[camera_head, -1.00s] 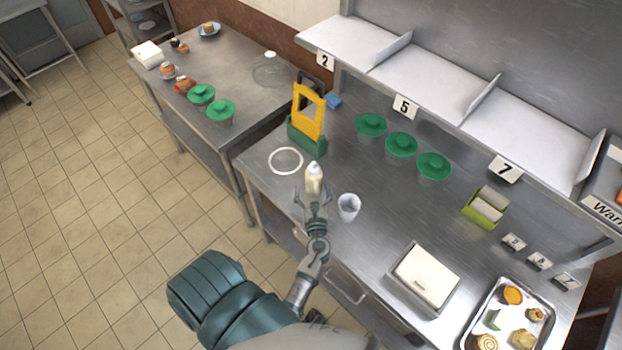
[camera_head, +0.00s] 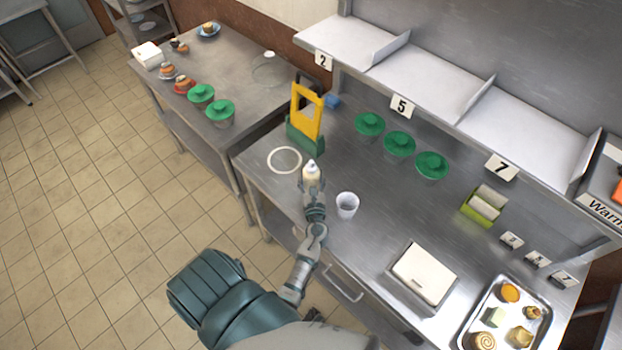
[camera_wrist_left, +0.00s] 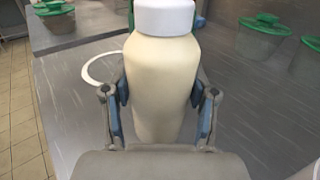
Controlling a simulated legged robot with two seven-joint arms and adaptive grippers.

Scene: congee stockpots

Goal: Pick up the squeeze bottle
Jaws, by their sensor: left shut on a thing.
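The squeeze bottle (camera_head: 311,174) is cream-coloured with a white top and stands upright near the left end of the steel counter. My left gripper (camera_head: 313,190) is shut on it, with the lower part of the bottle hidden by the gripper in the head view. In the left wrist view the bottle (camera_wrist_left: 162,80) fills the middle, and the blue-padded fingers of the gripper (camera_wrist_left: 161,95) press on both its sides. I cannot tell whether its base touches the counter. My right gripper is not in view.
A clear cup (camera_head: 347,205) stands close to the right of the bottle. Green-lidded containers (camera_head: 399,145) stand farther back. A white box (camera_head: 424,275) and pastry tray (camera_head: 469,318) are at right.

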